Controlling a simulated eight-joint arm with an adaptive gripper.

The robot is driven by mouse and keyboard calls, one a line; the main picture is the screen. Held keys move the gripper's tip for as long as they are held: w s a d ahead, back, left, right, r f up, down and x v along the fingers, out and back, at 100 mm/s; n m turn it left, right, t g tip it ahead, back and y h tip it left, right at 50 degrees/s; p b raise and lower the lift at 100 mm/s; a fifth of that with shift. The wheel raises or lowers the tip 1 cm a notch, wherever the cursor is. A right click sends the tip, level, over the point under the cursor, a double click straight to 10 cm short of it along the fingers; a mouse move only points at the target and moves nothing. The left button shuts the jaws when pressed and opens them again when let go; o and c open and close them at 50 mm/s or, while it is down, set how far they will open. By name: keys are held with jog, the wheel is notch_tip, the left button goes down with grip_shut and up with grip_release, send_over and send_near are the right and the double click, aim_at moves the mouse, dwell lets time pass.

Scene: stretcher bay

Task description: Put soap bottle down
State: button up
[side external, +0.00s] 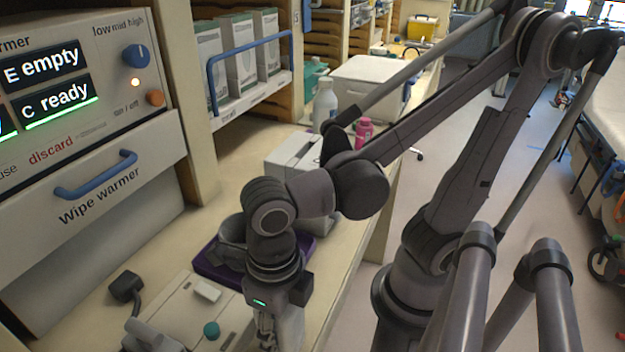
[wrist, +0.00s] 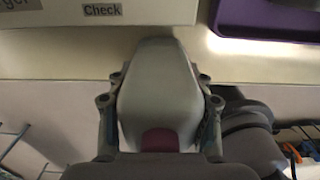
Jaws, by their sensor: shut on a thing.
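The soap bottle (wrist: 158,85) is a pale grey-white, rounded body with a dark red patch at its near end. In the wrist view it fills the gap between the two fingers of my gripper (wrist: 160,100), which are shut on its sides. In the side external view my gripper (side external: 268,330) points down at the bottom edge, over the front of the counter, and a pale part of the bottle (side external: 291,332) shows beside the fingers. The bottle's lower end is out of frame there, so I cannot tell whether it touches anything.
A purple tray (side external: 213,268) lies behind my gripper on the counter (side external: 345,250). A pale box with a teal knob (side external: 211,330) is at left. A white bottle (side external: 325,104) and a pink bottle (side external: 364,130) stand farther back. A "Check" label (wrist: 102,10) shows in the wrist view.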

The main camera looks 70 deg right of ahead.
jog(key=shift+f, duration=0.1)
jog(key=o, duration=1.4)
notch_tip(320, 180, up, 12)
jog(key=shift+r, duration=0.1)
jog(key=shift+f, duration=6.15)
jog(key=shift+r, duration=0.1)
